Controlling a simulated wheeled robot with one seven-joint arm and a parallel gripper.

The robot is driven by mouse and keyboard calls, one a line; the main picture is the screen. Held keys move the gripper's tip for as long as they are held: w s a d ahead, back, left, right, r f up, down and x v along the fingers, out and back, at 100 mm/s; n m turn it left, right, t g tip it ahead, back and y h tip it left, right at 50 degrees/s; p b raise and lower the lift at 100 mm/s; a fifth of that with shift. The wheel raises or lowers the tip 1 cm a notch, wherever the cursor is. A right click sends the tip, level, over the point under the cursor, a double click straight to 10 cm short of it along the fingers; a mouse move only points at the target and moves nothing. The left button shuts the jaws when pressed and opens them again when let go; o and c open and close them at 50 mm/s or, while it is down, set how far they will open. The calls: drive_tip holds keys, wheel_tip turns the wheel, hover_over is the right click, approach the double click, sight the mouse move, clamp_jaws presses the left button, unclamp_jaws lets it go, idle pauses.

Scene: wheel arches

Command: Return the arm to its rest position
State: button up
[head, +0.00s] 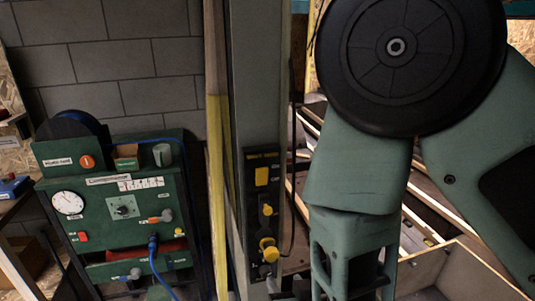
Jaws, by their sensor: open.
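My green arm (357,172) fills the right part of the head view. A large round black joint cover (396,47) sits at its top. From there one green link runs down to an open-framed section (340,254) that leaves the picture at the bottom edge. Another green link bends down along the right edge. My gripper's fingers do not show; they are below the frame or hidden. Nothing held by the arm is visible.
A grey post (254,110) with a yellow-knobbed control box (264,215) stands close left of my arm. A green compressor panel (122,212) with a gauge and blue hose is farther left. An open wooden bin (450,270) lies behind and below the arm.

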drive_tip(key=s+d+n+g+h+b, duration=0.3)
drive_tip(key=s+d+n+g+b, duration=0.3)
drive_tip(key=s+d+g+b, duration=0.4)
drive_tip(key=s+g+b, duration=0.1)
drive_tip(key=s+g, duration=0.1)
drive_tip(key=s, duration=0.2)
drive_tip(key=shift+s+n, duration=0.15)
drive_tip(key=shift+n, duration=0.15)
drive_tip(key=shift+d, duration=0.1)
idle(1.0)
